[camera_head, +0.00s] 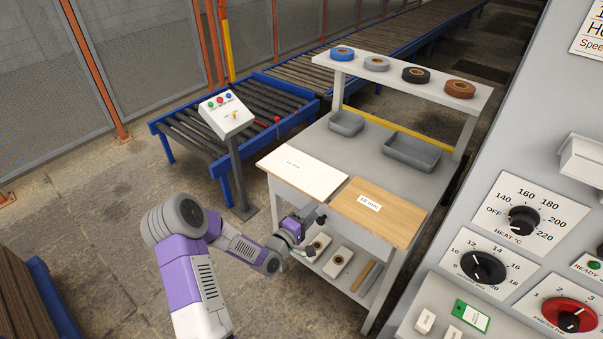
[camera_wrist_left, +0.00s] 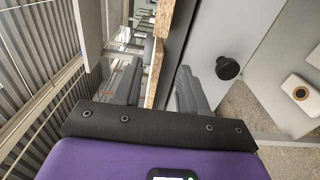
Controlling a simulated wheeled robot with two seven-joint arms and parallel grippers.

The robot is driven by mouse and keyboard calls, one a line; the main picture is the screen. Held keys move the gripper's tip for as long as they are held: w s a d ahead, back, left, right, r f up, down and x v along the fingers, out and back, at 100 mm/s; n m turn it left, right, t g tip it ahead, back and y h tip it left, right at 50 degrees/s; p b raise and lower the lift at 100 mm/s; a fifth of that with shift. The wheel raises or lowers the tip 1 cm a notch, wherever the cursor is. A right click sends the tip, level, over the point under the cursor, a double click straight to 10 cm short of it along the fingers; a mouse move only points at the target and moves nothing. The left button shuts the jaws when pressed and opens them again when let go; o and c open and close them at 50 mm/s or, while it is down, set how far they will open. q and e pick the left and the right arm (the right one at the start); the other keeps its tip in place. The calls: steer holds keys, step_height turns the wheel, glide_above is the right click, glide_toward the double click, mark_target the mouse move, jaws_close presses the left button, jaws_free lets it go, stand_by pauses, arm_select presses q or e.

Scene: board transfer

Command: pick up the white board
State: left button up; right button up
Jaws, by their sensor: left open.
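The white board (camera_head: 301,172) lies flat on the left front of the workbench, with a small printed label. Its front edge reaches the bench's front. A wood-coloured board (camera_head: 376,212) marked 18 mm lies to its right, with a narrow gap between them. My left gripper (camera_head: 314,219) is at the bench's front edge, near the facing corners of the two boards. In the left wrist view its open fingers (camera_wrist_left: 158,90) stand on either side of a chipboard-like edge (camera_wrist_left: 153,75). I cannot tell which board this edge belongs to, or whether the fingers touch it. My right gripper is not in view.
Two grey trays (camera_head: 411,152) stand behind the boards. Tape rolls (camera_head: 416,75) sit on the raised shelf. A lower shelf (camera_head: 352,283) holds several items below my gripper. A button panel (camera_head: 226,113) stands left, and a large control cabinet (camera_head: 530,130) closes the right side.

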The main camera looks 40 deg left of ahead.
arm_select(q)
steer(key=w+b, duration=0.1)
steer(key=w, duration=0.4)
steer(key=shift+w+r, duration=0.1)
steer(key=shift+c, duration=0.4)
steer(key=shift+r, duration=0.1)
jaws_close()
